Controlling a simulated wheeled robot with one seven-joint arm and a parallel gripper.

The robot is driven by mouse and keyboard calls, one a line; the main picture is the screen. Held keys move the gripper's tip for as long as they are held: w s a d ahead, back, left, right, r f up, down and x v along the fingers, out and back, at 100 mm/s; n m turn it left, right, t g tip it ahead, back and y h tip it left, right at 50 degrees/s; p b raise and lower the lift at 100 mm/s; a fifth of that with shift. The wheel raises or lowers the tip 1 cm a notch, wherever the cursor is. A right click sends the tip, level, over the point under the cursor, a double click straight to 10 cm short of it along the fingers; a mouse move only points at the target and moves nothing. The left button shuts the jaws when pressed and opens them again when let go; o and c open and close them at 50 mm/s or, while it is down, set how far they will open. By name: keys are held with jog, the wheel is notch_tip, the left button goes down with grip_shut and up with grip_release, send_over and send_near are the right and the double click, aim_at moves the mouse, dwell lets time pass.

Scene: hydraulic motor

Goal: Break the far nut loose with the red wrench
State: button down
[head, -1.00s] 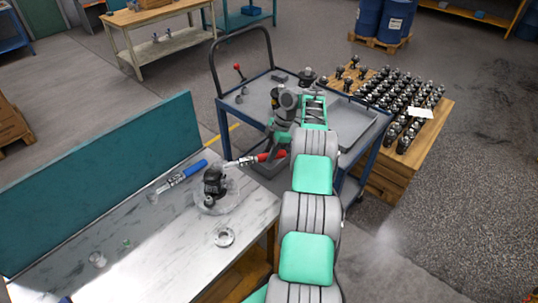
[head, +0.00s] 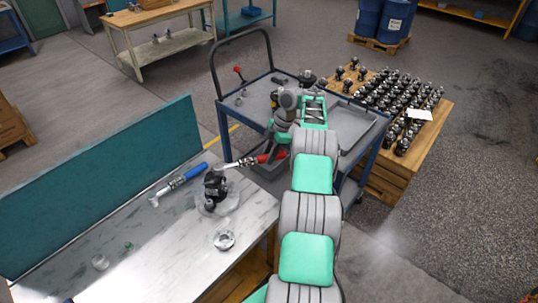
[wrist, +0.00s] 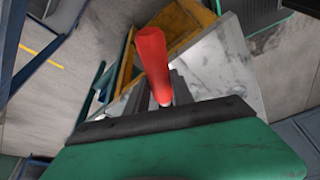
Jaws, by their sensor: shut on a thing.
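The red wrench (head: 245,161) has a red handle and a metal shaft. In the head view it reaches left from my gripper (head: 275,153) to the dark hydraulic motor (head: 215,184) on the marble-topped bench. My gripper is shut on the red handle, whose end sticks up large in the wrist view (wrist: 152,62). The wrench's head is at the upper side of the motor. The far nut is too small to make out, so I cannot tell whether the wrench sits on it. The motor stands on a clear round base.
A blue-handled wrench (head: 180,179) lies on the bench left of the motor. A metal ring (head: 224,240) lies in front. A teal panel (head: 100,195) backs the bench. A blue trolley (head: 236,118) stands beyond my arm, and a wooden crate with several dark parts (head: 378,180) stands to the right.

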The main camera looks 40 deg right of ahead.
jog(key=shift+b, duration=0.35)
jog(key=b, duration=0.2)
jog(key=shift+s+f+b, duration=0.15)
jog(key=shift+f+b, duration=0.05)
jog(key=shift+b, duration=0.2)
jog(key=s+a+m+t+b, duration=0.1)
jog(key=s+a+m+b, duration=0.2)
jog(key=b, duration=1.4)
jog(key=s+m, duration=0.1)
jog(key=s, duration=0.2)
jog(key=shift+a+r+m+h, duration=0.3)
jog(key=shift+a+r+h, duration=0.1)
jog(key=shift+s, duration=0.15)
